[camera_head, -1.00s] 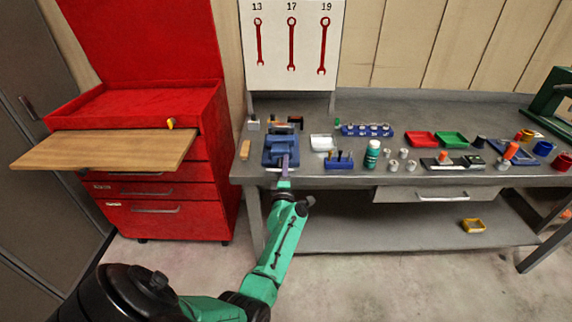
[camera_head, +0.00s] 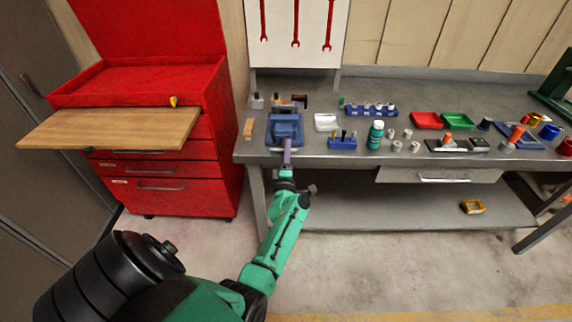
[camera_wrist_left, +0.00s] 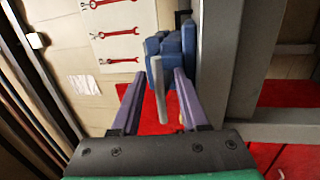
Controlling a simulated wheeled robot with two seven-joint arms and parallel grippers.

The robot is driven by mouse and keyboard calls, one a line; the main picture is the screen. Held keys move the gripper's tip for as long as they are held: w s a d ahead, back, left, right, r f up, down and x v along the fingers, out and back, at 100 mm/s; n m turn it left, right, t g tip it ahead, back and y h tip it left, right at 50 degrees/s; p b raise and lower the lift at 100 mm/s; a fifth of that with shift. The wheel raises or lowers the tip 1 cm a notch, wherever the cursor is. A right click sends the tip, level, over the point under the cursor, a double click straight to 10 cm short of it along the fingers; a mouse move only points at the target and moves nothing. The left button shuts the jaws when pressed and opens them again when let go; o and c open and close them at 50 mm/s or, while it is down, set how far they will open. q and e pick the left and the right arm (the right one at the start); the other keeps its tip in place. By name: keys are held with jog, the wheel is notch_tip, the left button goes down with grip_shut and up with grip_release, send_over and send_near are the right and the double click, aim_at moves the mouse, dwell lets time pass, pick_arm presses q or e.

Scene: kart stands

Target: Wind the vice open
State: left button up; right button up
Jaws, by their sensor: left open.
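The blue vice (camera_head: 285,128) stands on the bench near its front left edge, and it also shows in the left wrist view (camera_wrist_left: 170,42). A grey bar (camera_wrist_left: 158,88), apparently the vice's handle, reaches from the vice toward my wrist camera. My left gripper (camera_head: 287,150), with purple fingers, is at the front of the vice. In the left wrist view its open fingers (camera_wrist_left: 160,74) are on either side of the bar, with a gap visible on both sides. My right gripper is not in view.
The grey bench (camera_head: 350,157) holds a white tray (camera_head: 326,122), a blue tool holder (camera_head: 342,142) and a green bottle (camera_head: 375,135) right of the vice. A red cabinet (camera_head: 165,190) with a wooden board (camera_head: 110,128) stands to the left. A wrench panel (camera_head: 297,40) is behind.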

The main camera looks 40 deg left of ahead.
pick_arm(q)
jog(key=p+v, duration=0.2)
jog(key=v, duration=0.9)
jog(key=shift+a, duration=0.1)
jog(key=s+d+f+m+g+h, duration=0.1)
jog(key=d+f+m+h, duration=0.35)
jog(key=f, duration=0.25)
jog(key=s+d+f+m+h, duration=0.1)
jog(key=d+f+m+h, duration=0.3)
jog(key=f+m, duration=0.3)
jog(key=s+d+f+m+g+h, duration=0.2)
jog(key=s+f+m+g, duration=0.15)
jog(key=f, duration=0.35)
jog(key=s+d+f+m+g+h, duration=0.1)
jog(key=s+d+f+m+g, duration=0.1)
jog(key=s+f, duration=0.4)
jog(key=s+a+f+m+g, duration=0.1)
jog(key=s+f+m+g, duration=0.3)
jog(key=s, duration=0.9)
jog(key=s+a+f+m+g, duration=0.2)
jog(key=s+f+m+g, duration=0.3)
jog(key=s+f, duration=0.3)
jog(key=s+m, duration=0.1)
jog(key=s, duration=0.3)
jog(key=shift+s+a+f, duration=0.35)
jog(key=shift+s+f, duration=0.05)
